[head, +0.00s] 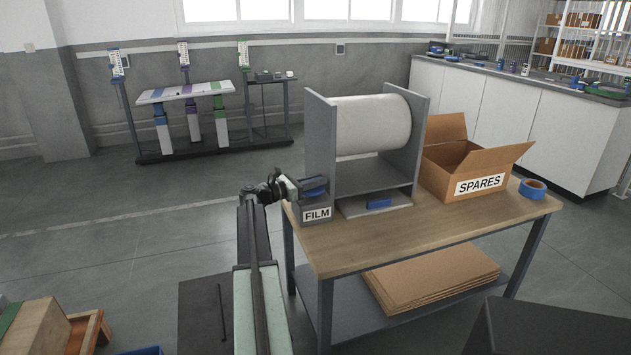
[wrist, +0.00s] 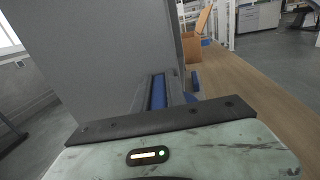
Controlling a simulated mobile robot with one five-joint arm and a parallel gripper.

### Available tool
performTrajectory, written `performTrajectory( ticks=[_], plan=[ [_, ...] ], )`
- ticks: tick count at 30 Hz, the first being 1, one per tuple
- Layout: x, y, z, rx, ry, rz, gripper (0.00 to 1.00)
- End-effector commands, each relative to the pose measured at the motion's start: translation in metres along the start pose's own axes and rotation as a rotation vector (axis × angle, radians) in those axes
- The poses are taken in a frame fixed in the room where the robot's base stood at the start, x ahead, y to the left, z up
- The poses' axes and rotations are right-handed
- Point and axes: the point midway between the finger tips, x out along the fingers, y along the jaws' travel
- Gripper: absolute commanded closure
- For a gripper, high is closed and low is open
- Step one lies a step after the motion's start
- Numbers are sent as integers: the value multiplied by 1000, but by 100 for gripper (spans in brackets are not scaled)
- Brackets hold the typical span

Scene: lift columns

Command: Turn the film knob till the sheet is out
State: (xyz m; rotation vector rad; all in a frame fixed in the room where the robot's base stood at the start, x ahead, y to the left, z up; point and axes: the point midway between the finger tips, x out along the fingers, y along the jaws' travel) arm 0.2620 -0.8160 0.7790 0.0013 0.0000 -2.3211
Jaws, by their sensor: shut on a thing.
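The film dispenser (head: 320,130) stands on the wooden table, with a thick white roll (head: 372,125) between its two grey side plates. A small grey box with a FILM label (head: 317,214) sits at its front left corner. The blue film knob (head: 314,187) is on top of this box. My gripper (head: 299,187) reaches it from the left and is shut on it. In the wrist view a long blue part (wrist: 158,91) shows just beyond my gripper's pale green body, beside the grey side plate. My fingertips are hidden there. The dispenser's front tray (head: 350,208) carries a small blue block (head: 379,204).
An open cardboard box marked SPARES (head: 465,160) and a roll of blue tape (head: 533,188) stand right of the dispenser. Flat cardboard sheets (head: 430,278) lie on the lower shelf. The table's front top (head: 400,240) is clear.

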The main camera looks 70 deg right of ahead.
Motion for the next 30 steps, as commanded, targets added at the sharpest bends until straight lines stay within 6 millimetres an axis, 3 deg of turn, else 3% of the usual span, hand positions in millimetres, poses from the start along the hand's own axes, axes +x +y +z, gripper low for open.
performTrajectory(
  ticks=[1,15,30],
  plan=[
    [2,6,1,-1,-3,-38,100],
    [0,-4,1,-1,-5,-448,100],
    [-3,-11,2,0,-5,-656,100]
  ],
)
